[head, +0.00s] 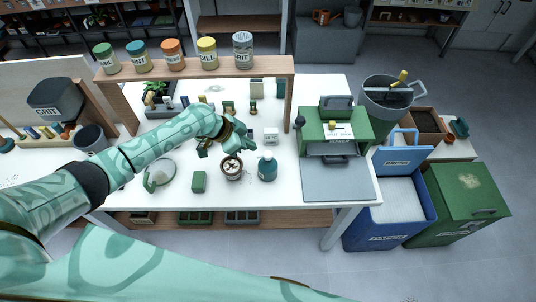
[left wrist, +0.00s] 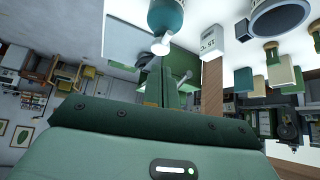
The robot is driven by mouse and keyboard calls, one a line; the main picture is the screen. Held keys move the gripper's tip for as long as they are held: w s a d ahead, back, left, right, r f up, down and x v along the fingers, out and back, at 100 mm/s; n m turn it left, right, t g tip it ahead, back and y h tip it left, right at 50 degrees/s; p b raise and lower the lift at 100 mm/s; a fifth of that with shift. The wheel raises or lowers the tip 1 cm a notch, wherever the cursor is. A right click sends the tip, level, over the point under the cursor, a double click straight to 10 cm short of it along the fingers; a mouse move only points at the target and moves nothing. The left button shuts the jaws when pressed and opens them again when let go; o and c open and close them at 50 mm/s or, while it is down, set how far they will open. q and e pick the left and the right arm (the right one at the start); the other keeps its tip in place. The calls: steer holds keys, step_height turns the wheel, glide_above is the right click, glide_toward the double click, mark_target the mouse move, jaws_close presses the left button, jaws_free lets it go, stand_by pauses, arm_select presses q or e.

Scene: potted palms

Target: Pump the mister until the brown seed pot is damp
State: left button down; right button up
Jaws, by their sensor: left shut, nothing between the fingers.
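The mister is a teal bottle (head: 267,170) with a pale top, standing upright on the white table in the head view. In the left wrist view the mister (left wrist: 167,16) is at the top edge, its white head pointing down the picture near my fingers. The brown seed pot (head: 232,171) stands just left of the mister, with a pale rim and dark contents. Whether its soil is damp is too small to tell. My left gripper (head: 238,148) is shut and empty, above and behind the pot; its fingers (left wrist: 166,86) are together in the left wrist view. My right gripper is out of view.
A small white box (head: 271,135) stands behind the mister. A wooden shelf with jars (head: 195,73) spans the table behind. A green machine (head: 335,128) stands right.

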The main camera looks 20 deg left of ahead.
mark_target(267, 153)
arm_select(q)
steer(key=b+x, duration=0.3)
steer(key=x, duration=0.2)
steer(key=shift+a+b, duration=0.15)
steer(key=shift+b, duration=0.2)
steer(key=shift+w+d+f+b, duration=0.15)
steer(key=shift+d+f+b, duration=0.2)
steer(key=shift+f+b, duration=0.05)
steer(key=shift+r, duration=0.1)
